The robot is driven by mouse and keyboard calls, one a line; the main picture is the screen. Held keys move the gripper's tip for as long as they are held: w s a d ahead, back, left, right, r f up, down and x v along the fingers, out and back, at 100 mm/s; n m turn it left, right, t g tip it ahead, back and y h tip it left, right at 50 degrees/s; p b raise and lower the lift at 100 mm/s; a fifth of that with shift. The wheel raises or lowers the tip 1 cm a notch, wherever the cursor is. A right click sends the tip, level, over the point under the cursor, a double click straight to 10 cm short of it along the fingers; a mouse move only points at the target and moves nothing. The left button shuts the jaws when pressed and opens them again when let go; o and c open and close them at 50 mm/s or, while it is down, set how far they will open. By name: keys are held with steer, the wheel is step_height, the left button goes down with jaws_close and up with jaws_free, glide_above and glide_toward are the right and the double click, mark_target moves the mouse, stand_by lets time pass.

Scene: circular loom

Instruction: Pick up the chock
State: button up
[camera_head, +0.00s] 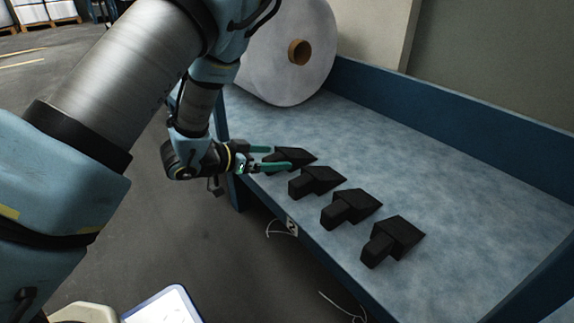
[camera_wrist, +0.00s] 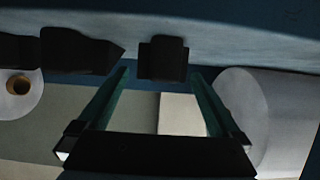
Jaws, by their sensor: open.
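Several black wedge-shaped chocks stand in a row near the front edge of the blue bench. My gripper (camera_head: 279,159) is open, with its green fingers at the farthest chock (camera_head: 300,156), one finger on either side of its near end. In the wrist view the fingers (camera_wrist: 159,73) reach towards a black chock (camera_wrist: 163,58), which shows in the gap between their tips. Whether either finger touches it cannot be told. The other chocks (camera_head: 318,181), (camera_head: 352,206) and (camera_head: 396,237) sit to the right and nearer. Two dark chocks (camera_wrist: 80,50) show left in the wrist view.
A large white roll (camera_head: 266,55) with a brown core stands at the bench's far end. The blue bench top (camera_head: 440,170) is clear behind and right of the row. A raised blue rim (camera_head: 450,105) runs along its back. The grey floor lies in front.

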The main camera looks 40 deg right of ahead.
mark_target(286, 157)
steer(key=b+x, duration=0.3)
steer(key=x, duration=0.2)
steer(key=shift+w+d+f, duration=0.15)
steer(key=shift+d, duration=0.05)
steer(key=shift+d+b, duration=0.2)
steer(key=shift+b, duration=0.1)
steer(key=shift+c, duration=0.2)
steer(key=c, duration=1.5)
